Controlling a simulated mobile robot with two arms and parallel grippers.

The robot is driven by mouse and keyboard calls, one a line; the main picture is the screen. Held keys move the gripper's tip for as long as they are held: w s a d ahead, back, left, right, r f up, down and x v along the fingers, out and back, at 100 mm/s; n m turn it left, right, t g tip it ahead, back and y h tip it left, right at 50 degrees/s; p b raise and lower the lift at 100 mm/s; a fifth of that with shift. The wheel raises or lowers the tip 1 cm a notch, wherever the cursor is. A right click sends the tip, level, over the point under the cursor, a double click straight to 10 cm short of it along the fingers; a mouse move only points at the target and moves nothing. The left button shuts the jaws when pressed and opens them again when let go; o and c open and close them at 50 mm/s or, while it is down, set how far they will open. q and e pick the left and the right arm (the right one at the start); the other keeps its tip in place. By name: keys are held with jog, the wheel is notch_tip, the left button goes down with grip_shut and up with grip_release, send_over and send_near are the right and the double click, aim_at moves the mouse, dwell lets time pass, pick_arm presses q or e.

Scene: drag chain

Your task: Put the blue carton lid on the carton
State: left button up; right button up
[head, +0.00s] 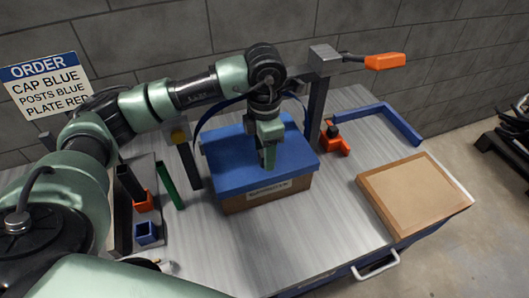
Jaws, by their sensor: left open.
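The blue carton lid (230,171) lies over the top of the brown carton (275,195), roughly lined up with it. The carton's lower front wall with a pale label shows below the lid's edge. Whether the lid is fully down on every side is hard to tell. My left gripper (267,158) points down over the middle of the lid, open, with its fingertips at or just above the lid's surface. My gripper hides part of the lid's back half. My right gripper is not in view.
A post with an orange handle (385,61) stands behind the carton. An orange block (336,142), a blue bar (400,125) and a shallow brown tray (415,190) are to the right. Orange and blue holders (146,233) and a green strip (169,186) are left. Bare table lies in front.

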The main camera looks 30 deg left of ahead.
pick_arm(q)
notch_tip(320, 180, up, 7)
jog(key=shift+r+b, duration=0.1)
jog(key=shift+b, duration=0.55)
